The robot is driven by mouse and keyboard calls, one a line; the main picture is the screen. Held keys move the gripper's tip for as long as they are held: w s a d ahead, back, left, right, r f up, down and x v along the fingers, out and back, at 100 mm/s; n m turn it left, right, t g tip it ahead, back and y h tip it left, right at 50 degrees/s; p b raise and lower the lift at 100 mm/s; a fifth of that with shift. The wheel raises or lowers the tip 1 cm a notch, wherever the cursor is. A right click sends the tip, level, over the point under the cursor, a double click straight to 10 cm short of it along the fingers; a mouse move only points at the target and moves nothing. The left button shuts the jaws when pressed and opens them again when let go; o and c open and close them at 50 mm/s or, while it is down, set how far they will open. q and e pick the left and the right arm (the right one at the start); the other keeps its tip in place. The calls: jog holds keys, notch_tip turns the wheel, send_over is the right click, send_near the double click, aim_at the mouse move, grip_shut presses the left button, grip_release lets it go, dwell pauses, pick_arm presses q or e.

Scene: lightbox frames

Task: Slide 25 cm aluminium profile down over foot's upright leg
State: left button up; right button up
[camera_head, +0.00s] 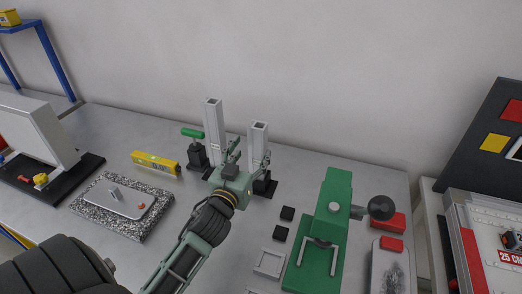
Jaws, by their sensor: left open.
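Two pale aluminium profiles stand upright on the bench. The taller profile (213,128) is at the left, and the shorter profile (258,143) is to its right. A dark foot (266,187) shows at the bottom of the shorter profile; no bare upright leg is visible there. The lower end of the taller profile is partly hidden by my gripper and a dark fixture. My left gripper (244,154) is open, its fingers spread between and close to the two profiles. I cannot tell whether it touches either. My right gripper is not in view.
A dark fixture with a green handle (192,132) stands left of the taller profile. A yellow level (155,162) and a speckled slab (90,209) lie left. A green press (322,235), small black blocks (288,213) and red blocks (388,222) stand right.

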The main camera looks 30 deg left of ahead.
aim_at(255, 143)
pick_arm(q)
jog(key=shift+w+a+r+p, duration=0.2)
jog(key=shift+w+r+p, duration=0.1)
jog(key=shift+w, duration=0.35)
jog(key=shift+w+a+r+p, duration=0.15)
jog(key=shift+w+p, duration=0.15)
jog(key=shift+w, duration=0.3)
jog(key=p+x, duration=0.1)
jog(key=x, duration=0.2)
jog(key=shift+w+a+f, duration=0.15)
jog(key=shift+w, duration=0.15)
jog(key=shift+w+f, duration=0.1)
jog(key=shift+w, duration=0.2)
jog(key=shift+s, duration=0.1)
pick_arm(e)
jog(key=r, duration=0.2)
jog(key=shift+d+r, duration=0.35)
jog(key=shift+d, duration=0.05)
pick_arm(q)
jog(key=c, duration=1.1)
grip_shut()
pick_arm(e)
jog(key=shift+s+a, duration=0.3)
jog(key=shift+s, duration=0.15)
